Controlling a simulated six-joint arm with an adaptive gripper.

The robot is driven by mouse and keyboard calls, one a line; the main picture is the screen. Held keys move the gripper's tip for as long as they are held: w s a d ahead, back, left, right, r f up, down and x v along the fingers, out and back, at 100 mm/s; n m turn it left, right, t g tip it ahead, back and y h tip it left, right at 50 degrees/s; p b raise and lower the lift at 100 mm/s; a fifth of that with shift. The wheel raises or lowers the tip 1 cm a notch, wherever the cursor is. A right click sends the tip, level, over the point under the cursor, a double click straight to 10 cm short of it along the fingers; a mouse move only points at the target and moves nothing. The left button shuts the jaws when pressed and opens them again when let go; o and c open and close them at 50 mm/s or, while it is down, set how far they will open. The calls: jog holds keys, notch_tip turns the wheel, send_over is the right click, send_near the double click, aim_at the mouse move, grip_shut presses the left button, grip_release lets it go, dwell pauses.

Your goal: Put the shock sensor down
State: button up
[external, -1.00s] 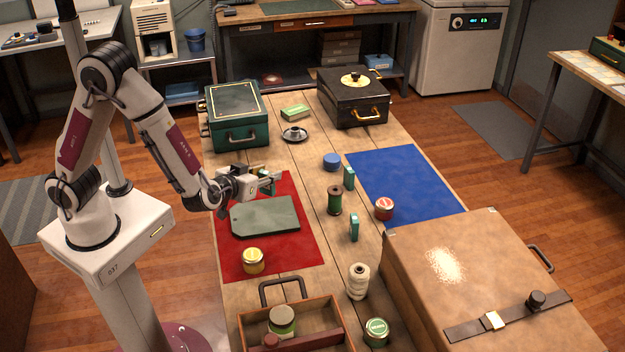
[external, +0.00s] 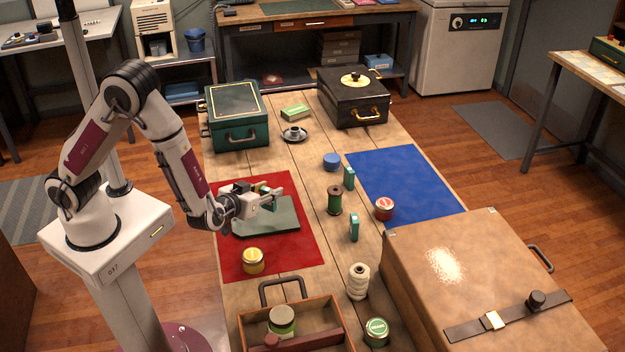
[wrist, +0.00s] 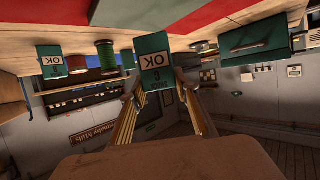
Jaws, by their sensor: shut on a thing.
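My gripper (external: 273,198) is over the green-grey board (external: 268,222) that lies on the red mat (external: 230,265). In the wrist view my gripper (wrist: 158,88) is shut on a teal box-shaped shock sensor (wrist: 154,60) marked "OK", held between the fingertips. In the external view the held sensor is mostly hidden by the fingers, and I cannot tell whether it touches the board. Two similar teal boxes stand on the table, one (external: 349,178) behind the green spool and one (external: 354,227) in front of it.
A yellow-lidded tin (external: 253,261) stands on the red mat's front part. A green spool (external: 335,200), a red tin (external: 384,208) and a blue tin (external: 331,162) stand right of the mat. The blue mat (external: 405,175) is mostly clear. An open wooden tray (external: 325,304) is in front.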

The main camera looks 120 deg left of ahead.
jog(key=shift+f, duration=2.1)
jog(key=shift+f, duration=0.1)
jog(key=o, duration=1.1)
jog(key=shift+v, duration=6.05)
